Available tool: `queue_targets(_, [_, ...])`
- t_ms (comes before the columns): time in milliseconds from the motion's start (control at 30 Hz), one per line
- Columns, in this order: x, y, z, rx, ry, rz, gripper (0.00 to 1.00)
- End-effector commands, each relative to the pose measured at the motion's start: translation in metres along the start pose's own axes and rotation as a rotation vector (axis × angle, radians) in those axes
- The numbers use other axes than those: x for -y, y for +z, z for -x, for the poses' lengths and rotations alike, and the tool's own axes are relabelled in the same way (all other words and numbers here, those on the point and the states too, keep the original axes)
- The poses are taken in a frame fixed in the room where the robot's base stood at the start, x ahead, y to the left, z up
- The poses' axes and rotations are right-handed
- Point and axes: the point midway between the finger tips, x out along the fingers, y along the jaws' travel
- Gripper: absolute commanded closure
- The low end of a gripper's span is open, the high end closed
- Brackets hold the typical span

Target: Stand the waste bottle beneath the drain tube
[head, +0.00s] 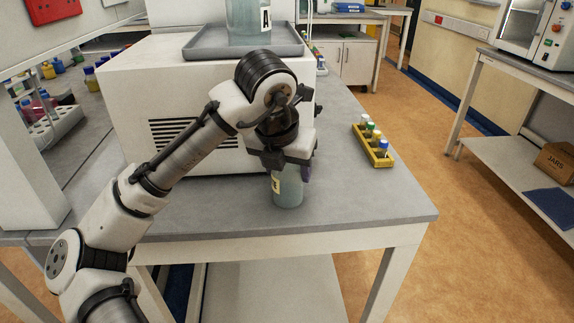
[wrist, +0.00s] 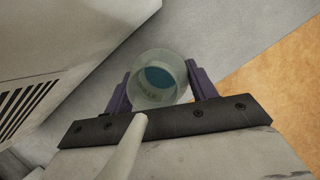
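The waste bottle (head: 287,188) is a clear bluish vessel with a yellow label, upright at the front of the white machine. My gripper (head: 285,172) points down over it, with its purple fingers beside the upper part. In the wrist view my gripper (wrist: 159,85) has a finger against each side of the bottle (wrist: 150,98), and teal liquid shows inside. A pale tube (wrist: 124,150), which looks like the drain tube, comes up from the lower edge there, its tip overlapping the near rim. I cannot tell their height difference. In the head view my arm hides the tube.
The white machine (head: 125,105) stands behind the bottle, carrying a grey tray (head: 200,50) with a bottle labelled A (head: 247,22). A yellow rack (head: 372,146) of small capped vials is to the right. The grey bench (head: 370,200) is clear at front right.

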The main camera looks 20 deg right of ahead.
Motion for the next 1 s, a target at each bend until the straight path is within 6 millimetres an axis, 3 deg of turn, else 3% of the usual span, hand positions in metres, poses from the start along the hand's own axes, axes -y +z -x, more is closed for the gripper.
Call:
queue_targets(33, [0.0, 0.0, 0.0, 0.0, 0.0, 0.0, 0.39])
queue_targets(167, [0.0, 0.0, 0.0, -0.001, 0.0, 0.0, 0.22])
queue_targets(567, [0.0, 0.001, 0.009, 0.0, 0.0, -0.001, 0.22])
queue_targets(1000, [-0.001, 0.002, 0.097, 0.001, 0.004, 0.001, 0.22])
